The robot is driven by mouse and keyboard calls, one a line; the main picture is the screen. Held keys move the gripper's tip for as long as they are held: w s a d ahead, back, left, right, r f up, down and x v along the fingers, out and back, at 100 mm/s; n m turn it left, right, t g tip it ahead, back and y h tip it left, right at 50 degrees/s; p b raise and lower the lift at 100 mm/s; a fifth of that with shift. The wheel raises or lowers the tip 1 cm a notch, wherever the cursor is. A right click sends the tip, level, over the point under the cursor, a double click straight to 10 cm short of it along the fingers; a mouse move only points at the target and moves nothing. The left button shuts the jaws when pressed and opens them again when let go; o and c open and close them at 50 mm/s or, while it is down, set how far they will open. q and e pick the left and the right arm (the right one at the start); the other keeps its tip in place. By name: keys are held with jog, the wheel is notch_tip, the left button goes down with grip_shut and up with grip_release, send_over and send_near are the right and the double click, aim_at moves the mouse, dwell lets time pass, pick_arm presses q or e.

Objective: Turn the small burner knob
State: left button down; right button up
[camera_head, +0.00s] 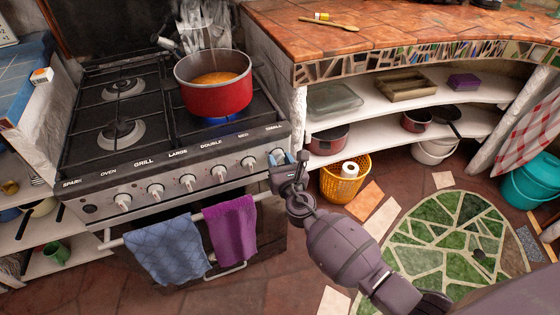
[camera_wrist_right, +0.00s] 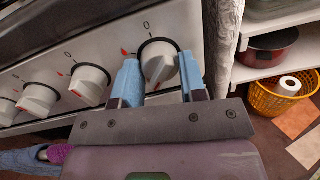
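The small burner knob (camera_wrist_right: 160,64) is the rightmost knob on the stove front, under the word SMALL. It is white-grey with a dark ring, and a 0 and a red mark show beside it. My right gripper (camera_wrist_right: 158,72) is at this knob, with one blue finger on each side of it. The fingers stand apart; firm contact is not clear. In the head view the right gripper (camera_head: 283,158) largely covers the knob's lower part. My left gripper is not in view.
A red pot (camera_head: 215,95) with orange contents stands over a blue flame on the stove. Blue (camera_head: 167,250) and purple (camera_head: 231,230) towels hang on the oven rail below the knobs. Other knobs (camera_head: 188,182) line up to the left. A yellow basket (camera_head: 343,184) stands right of the stove.

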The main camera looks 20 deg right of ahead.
jog(key=shift+c, duration=1.3)
